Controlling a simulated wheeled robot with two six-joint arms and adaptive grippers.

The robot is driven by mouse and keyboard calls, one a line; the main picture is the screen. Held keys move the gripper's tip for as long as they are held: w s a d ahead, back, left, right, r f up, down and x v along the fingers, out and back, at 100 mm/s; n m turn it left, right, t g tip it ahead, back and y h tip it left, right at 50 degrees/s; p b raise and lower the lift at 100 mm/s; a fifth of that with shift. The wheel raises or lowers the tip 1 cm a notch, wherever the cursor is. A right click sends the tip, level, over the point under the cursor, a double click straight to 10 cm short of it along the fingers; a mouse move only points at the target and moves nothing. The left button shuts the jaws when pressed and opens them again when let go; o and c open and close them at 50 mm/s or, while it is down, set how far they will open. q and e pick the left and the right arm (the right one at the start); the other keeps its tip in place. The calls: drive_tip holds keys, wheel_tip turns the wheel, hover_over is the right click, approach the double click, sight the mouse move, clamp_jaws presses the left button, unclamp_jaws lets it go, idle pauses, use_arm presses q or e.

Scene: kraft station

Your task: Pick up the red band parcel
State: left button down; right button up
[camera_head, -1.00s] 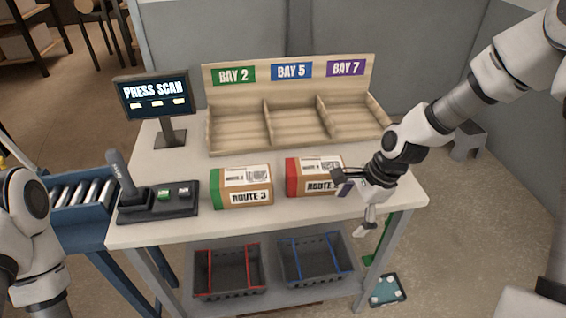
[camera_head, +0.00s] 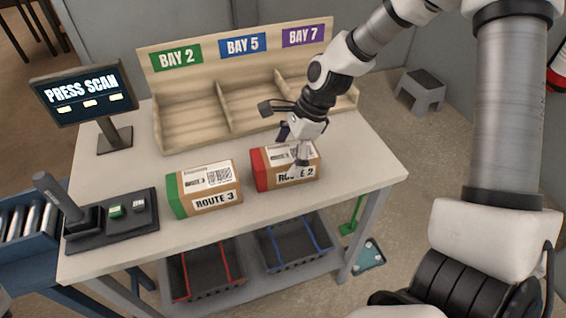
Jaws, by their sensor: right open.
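The red band parcel (camera_head: 262,174) is a brown box with a red left end, a white label on top and "ROUTE 2" on its front. It sits on the white table (camera_head: 330,215). My right gripper (camera_head: 292,150) is open, pointing down at the parcel's right part. Its fingers cover some of the label and the front text. Whether the fingers touch the box I cannot tell. My left gripper is not in view.
A green band parcel (camera_head: 205,189) marked "ROUTE 3" stands just left. Behind is a wooden three-bay rack (camera_head: 190,107). A scan screen (camera_head: 83,90) and a button panel (camera_head: 112,222) are at left. Two crates (camera_head: 205,271) (camera_head: 292,247) sit below the table.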

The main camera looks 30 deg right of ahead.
drive_tip(key=x, duration=0.1)
drive_tip(key=b+x, duration=0.1)
drive_tip(key=x, duration=0.3)
drive_tip(key=shift+w+d+b, duration=0.25)
drive_tip(key=shift+d+b, duration=0.05)
drive_tip(key=shift+d, duration=0.1)
drive_tip(key=shift+s+r, duration=0.15)
drive_tip(key=c, duration=1.2)
drive_tip(key=shift+s, duration=0.1)
drive_tip(key=shift+c, duration=0.2)
